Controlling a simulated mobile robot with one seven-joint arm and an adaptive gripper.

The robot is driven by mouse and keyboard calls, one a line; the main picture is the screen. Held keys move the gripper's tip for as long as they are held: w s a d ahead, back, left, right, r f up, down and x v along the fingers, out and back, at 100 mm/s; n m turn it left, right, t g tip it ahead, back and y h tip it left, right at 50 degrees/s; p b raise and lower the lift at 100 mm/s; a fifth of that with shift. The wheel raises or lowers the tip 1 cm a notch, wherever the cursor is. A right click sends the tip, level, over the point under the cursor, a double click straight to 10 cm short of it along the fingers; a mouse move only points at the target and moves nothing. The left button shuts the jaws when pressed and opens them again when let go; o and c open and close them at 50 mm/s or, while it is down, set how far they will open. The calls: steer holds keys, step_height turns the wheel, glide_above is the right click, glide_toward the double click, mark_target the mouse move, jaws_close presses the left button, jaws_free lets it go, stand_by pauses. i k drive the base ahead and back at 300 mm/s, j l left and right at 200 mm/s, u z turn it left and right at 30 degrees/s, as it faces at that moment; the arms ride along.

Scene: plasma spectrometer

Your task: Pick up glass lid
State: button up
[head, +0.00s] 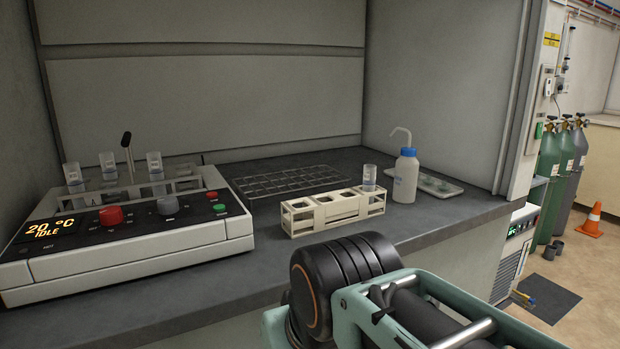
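I cannot make out a glass lid for certain. A shallow pale tray (452,190) behind the wash bottle holds small clear, round-looking pieces, too small to tell whether one is a lid. A clear panel with an upright black handle (126,140) stands among the tubes on the heating unit (130,262); I cannot tell whether it is a lid. My arm shows at the bottom right in front of the bench, but my gripper is not in view.
A pale rack (330,211) with one tube (369,177) stands near the bench's front edge. A white wash bottle (405,178) with a blue cap is to its right. A clear gridded rack (291,181) lies behind. Gas cylinders (565,172) and an orange cone (592,222) stand at right.

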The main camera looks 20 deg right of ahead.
mark_target(443, 187)
steer(key=z, duration=1.5)
steer(key=i+l+z, duration=0.6)
steer(key=i, duration=0.25)
steer(key=i+l+z, duration=0.1)
steer(key=i, duration=0.25)
steer(key=k+j+u, duration=0.1)
steer(key=k, duration=0.35)
steer(key=j, duration=0.1)
